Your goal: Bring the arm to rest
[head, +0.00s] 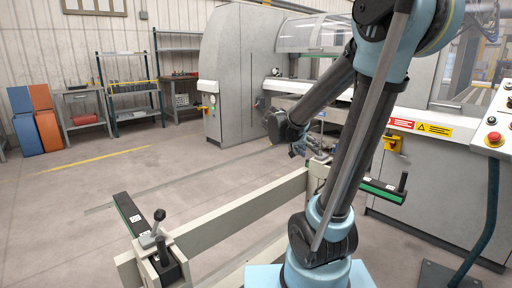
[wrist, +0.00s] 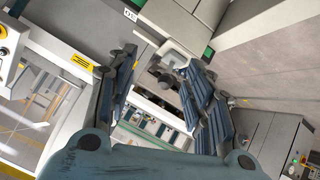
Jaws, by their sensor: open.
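My arm stands up from its light-blue base in the head view, bends at the top and reaches down to the left. My gripper (head: 300,149) is small and partly hidden there, in front of the grey panel bender (head: 238,78) and near the beige rail frame (head: 262,203). In the wrist view my gripper (wrist: 160,88) shows its two dark-blue fingers spread wide apart, with nothing held between them. A beige post and dark fittings lie beyond the fingers; I cannot tell their distance.
A black-and-green arm with a lever (head: 150,225) juts from the near end of the frame. A control panel with a red button (head: 494,139) stands at right. Shelves (head: 130,92) and blue and orange cabinets (head: 46,125) line the back left. The left floor is clear.

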